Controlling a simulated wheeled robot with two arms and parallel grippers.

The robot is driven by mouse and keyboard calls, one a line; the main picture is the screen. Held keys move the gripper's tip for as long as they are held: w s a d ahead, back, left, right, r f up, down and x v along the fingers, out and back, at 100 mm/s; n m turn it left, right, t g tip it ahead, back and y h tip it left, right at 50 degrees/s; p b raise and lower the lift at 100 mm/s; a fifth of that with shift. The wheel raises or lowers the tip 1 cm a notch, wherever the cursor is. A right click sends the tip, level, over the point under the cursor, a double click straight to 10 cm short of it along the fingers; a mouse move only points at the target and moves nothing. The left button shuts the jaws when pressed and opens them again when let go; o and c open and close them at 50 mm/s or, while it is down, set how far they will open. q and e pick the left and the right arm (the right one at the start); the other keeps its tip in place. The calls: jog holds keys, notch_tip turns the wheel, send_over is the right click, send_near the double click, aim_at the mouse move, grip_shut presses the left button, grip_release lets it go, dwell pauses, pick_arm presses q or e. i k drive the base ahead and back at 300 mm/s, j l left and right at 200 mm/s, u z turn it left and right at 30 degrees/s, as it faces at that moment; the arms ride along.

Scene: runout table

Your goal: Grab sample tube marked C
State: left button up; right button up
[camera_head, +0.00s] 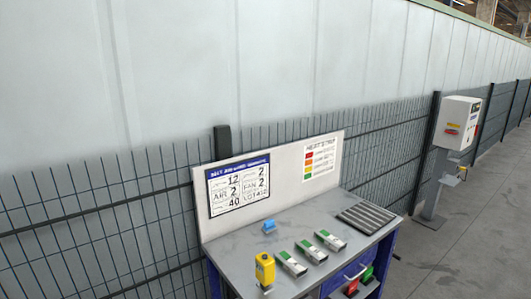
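I cannot make out a sample tube marked C; no letters can be read on the small items. Three small white-and-grey items with green patches lie in a slanting row on the grey table top: a left one (291,263), a middle one (311,251) and a right one (330,240). I cannot tell whether any is a tube. A dark ribbed tray or mat (366,217) lies at the table's right end. Neither of my grippers is in the picture.
The table (236,244) has a white back panel with a blue-headed board (239,185) and a colour chart (322,161). A yellow device (265,269) and a small blue object (269,227) are on it. Mesh fence stands behind. Floor at right is clear before a white control box (458,122).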

aim_at(332, 241)
jog(key=i+l, duration=0.2)
jog(key=l, duration=0.15)
jog(key=i+l, duration=0.2)
jog(key=l, duration=0.15)
jog(key=i+l, duration=0.25)
jog(key=l+u, duration=0.05)
jog(key=l, duration=0.05)
